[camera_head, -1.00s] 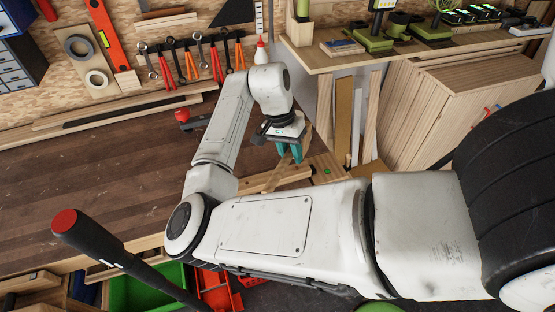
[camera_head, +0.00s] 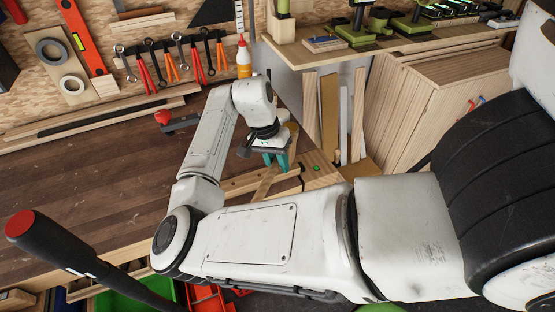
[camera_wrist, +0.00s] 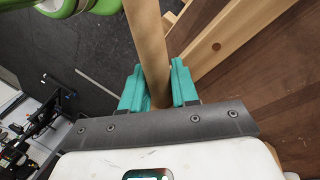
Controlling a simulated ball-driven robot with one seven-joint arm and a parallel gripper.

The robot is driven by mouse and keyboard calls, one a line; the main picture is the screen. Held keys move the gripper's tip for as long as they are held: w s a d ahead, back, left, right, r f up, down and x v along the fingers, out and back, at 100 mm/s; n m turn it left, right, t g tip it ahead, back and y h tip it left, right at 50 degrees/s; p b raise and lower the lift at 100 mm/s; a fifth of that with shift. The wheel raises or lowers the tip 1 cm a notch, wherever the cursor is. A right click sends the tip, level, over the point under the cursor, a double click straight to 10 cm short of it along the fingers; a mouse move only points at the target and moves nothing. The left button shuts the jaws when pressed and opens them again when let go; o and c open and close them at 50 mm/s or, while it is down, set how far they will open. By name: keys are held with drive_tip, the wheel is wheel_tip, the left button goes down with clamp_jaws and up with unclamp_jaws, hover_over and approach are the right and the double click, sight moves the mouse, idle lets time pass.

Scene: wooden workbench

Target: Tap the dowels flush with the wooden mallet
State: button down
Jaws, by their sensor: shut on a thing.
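My gripper (camera_head: 272,161) has teal fingers and is shut on a round wooden handle, seen between the fingers in the wrist view (camera_wrist: 149,45). I take it for the mallet's handle; no mallet head can be made out. In the head view, part of the handle (camera_head: 265,184) slants below the fingers, over the pale wooden piece at the bench's right end. In the wrist view, a pale wooden board (camera_wrist: 240,32) lies right of the handle, with a small round brown spot (camera_wrist: 217,46). I cannot tell whether that spot is a dowel end or a hole.
The dark brown bench top (camera_head: 80,185) is mostly clear on the left. A red-knobbed clamp (camera_head: 166,118) and a glue bottle (camera_head: 244,58) stand behind my arm. A green bin (camera_head: 120,300) sits below the front edge.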

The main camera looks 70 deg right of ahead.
wheel_tip(320, 180, down, 3)
drive_tip(key=shift+r+b, duration=0.15)
drive_tip(key=shift+b, duration=0.25)
wheel_tip(320, 180, up, 4)
drive_tip(key=p, duration=0.4)
drive_tip(key=shift+r, duration=0.2)
drive_tip(key=shift+f, duration=0.1)
